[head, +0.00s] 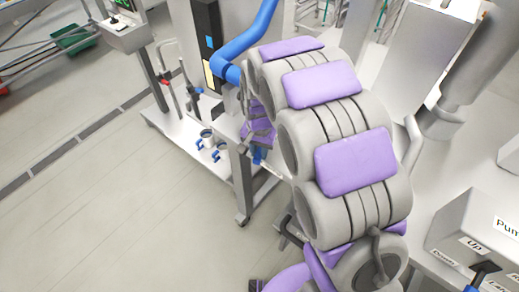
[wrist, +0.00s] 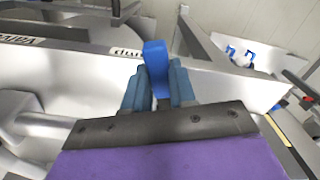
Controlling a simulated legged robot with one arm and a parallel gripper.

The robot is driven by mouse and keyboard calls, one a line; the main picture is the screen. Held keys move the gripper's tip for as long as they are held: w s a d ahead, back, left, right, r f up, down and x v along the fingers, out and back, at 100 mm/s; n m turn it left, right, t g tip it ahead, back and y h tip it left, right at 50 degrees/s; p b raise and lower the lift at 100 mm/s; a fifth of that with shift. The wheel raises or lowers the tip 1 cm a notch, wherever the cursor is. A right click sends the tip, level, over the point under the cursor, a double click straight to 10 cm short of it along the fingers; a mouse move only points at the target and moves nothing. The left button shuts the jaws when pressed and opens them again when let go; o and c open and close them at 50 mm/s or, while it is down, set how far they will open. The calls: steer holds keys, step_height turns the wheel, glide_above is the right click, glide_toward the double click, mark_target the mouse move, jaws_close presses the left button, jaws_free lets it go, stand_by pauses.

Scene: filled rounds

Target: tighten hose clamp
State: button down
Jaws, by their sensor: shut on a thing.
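My gripper (wrist: 158,86) has its two teal fingers closed around a bright blue handle (wrist: 155,58) in the wrist view. The handle stands up between the fingers, and its lower part is hidden by them. A grey metal bar (wrist: 192,36) is just to its right. In the head view my arm reaches down to the frame of a white cart, and my gripper (head: 258,155) is small and partly hidden there. I cannot make out the band of a hose clamp in either view.
A thick blue hose (head: 247,42) curves down behind my arm. Small white fittings with blue handles (head: 208,142) sit on the cart's low shelf (head: 178,130). A grey box labelled Pump (head: 470,232) is at right. The floor at left is clear up to a drain strip.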

stand_by(0.4)
steer(key=d+n, duration=0.2)
steer(key=n, duration=0.1)
steer(key=d+n, duration=0.1)
steer(key=shift+s+d+n+b, duration=0.25)
steer(key=shift+n+b, duration=0.05)
steer(key=shift+n, duration=0.1)
steer(key=shift+w+d+n, duration=0.15)
steer(key=shift+d+n, duration=0.65)
steer(key=shift+n, duration=0.3)
steer(key=shift+w+d+n, duration=0.4)
steer(key=shift+d+n, duration=0.35)
steer(key=shift+n, duration=0.45)
steer(key=c, duration=0.9)
jaws_free()
steer(key=shift+r, duration=0.1)
